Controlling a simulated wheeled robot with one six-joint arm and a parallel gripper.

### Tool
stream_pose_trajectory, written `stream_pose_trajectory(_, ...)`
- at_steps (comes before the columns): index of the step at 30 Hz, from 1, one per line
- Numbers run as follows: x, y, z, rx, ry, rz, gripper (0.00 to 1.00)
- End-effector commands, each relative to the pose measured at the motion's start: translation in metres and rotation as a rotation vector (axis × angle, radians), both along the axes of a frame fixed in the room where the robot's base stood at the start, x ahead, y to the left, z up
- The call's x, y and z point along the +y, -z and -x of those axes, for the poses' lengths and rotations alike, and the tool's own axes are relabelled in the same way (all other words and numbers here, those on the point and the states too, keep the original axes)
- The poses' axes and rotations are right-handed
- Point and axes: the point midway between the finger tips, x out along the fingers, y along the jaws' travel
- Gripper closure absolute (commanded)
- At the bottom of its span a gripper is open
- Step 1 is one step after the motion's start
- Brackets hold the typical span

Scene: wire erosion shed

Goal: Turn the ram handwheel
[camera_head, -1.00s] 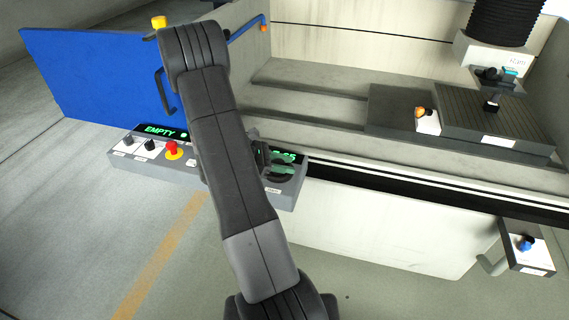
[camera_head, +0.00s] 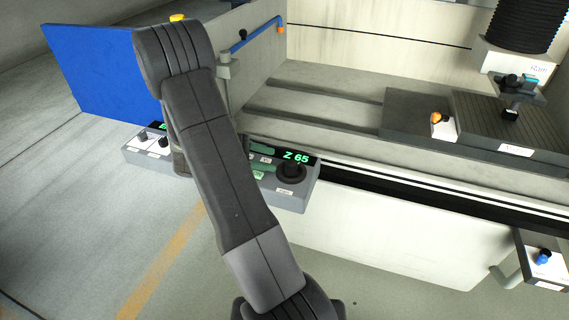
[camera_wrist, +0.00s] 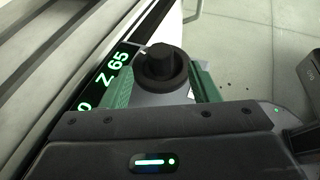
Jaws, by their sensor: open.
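The ram handwheel (camera_head: 291,173) is a round black knob on the right end of the grey control panel, below a display reading Z 65. In the wrist view the handwheel (camera_wrist: 162,64) stands just past the fingertips, centred between them. My gripper (camera_head: 262,161) is open; its green finger pads show left of the handwheel in the head view, and the rest is hidden behind my arm. In the wrist view my gripper (camera_wrist: 162,82) has one green pad on each side, with nothing held. I cannot tell whether a finger touches the handwheel.
A blue door (camera_head: 105,70) stands open at left. A small box with a blue knob (camera_head: 543,258) sits at lower right.

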Motion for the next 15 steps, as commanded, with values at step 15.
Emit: stream_pose_trajectory(15, 0.037, -0.016, 0.005, 0.001, 0.001, -0.001, 0.45)
